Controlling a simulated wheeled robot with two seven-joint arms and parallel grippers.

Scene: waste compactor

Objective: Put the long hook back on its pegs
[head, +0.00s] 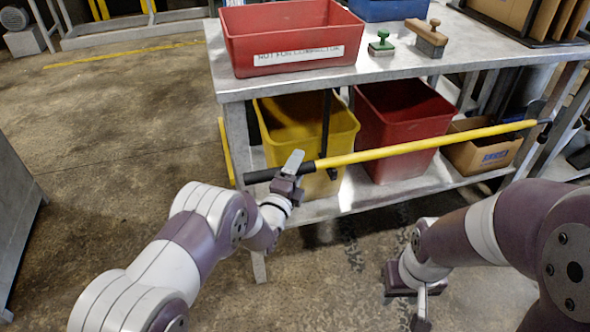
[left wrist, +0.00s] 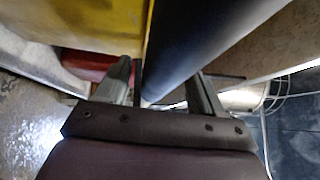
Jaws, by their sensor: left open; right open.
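The long hook (head: 420,147) has a yellow shaft, a black grip (head: 265,175) at its left end and a dark head (head: 536,109) at the right. It lies slanted along the table's front, right end higher. My left gripper (head: 291,168) is at the black grip, near where the yellow begins. In the left wrist view the black grip (left wrist: 205,35) runs between the two open fingers (left wrist: 162,82); I cannot tell whether they touch it. My right gripper (head: 421,300) is open and empty, low at the right, away from the hook. I cannot make out the pegs clearly.
A metal table (head: 400,68) carries a red bin (head: 290,35), a green stamp (head: 381,44) and a wooden block tool (head: 428,38). A yellow bin (head: 300,110), a dark red bin (head: 400,110) and a cardboard box (head: 490,152) stand on its lower shelf.

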